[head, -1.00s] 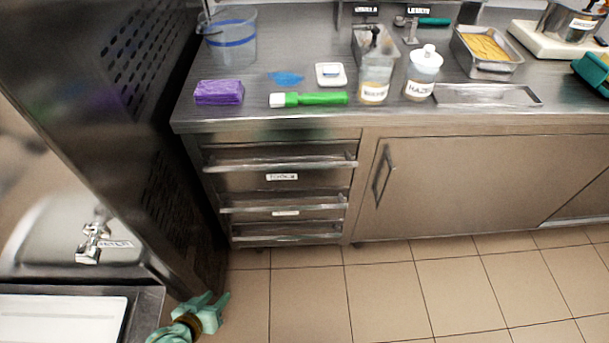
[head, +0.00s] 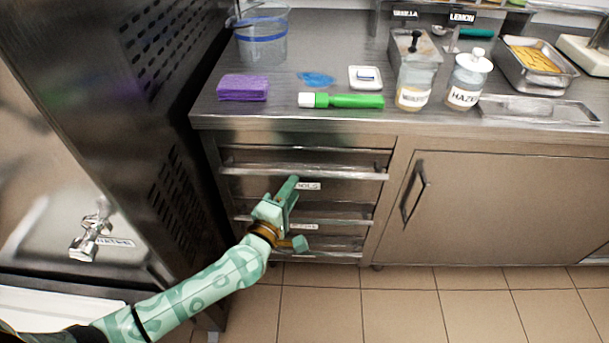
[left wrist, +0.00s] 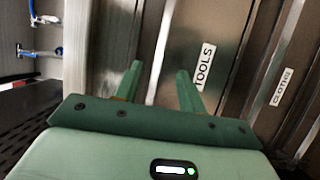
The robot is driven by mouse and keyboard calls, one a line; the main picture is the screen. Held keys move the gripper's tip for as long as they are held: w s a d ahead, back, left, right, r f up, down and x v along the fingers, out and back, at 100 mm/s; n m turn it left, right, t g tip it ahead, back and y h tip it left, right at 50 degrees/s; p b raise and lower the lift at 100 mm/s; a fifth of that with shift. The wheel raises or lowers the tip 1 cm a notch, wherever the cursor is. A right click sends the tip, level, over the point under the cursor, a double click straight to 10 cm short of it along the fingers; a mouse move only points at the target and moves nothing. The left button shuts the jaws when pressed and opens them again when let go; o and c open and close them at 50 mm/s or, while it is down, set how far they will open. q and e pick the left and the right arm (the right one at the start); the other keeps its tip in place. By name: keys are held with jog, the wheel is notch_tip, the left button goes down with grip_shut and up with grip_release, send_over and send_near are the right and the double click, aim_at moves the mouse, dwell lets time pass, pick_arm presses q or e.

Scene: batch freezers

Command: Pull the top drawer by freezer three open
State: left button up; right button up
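The top drawer (head: 262,188) is in the steel drawer unit under the counter and looks shut. Its long bar handle (head: 320,173) runs across the front above a label reading TOOLS. My left gripper (head: 290,190) is in front of this drawer, with its fingertips just below the bar in the head view. In the left wrist view its two green fingers (left wrist: 160,84) are spread apart with nothing clearly held. The TOOLS label (left wrist: 205,67) shows to the right of the fingers there. Contact with the bar cannot be told. My right gripper is not in view.
Lower drawers with bar handles (head: 345,222) sit beneath. A cupboard door (head: 480,205) is to the right, and a dark freezer side panel (head: 150,130) stands close on the left. The counter holds a purple block (head: 243,88), a green tool (head: 350,101) and bottles. The tiled floor is clear.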

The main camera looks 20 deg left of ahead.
aim_at(302, 176)
pick_arm(q)
jog(key=w, duration=0.2)
jog(key=w+b, duration=0.1)
jog(key=w, duration=0.3)
jog(key=shift+w+d, duration=0.25)
jog(key=shift+d, duration=0.15)
grip_shut()
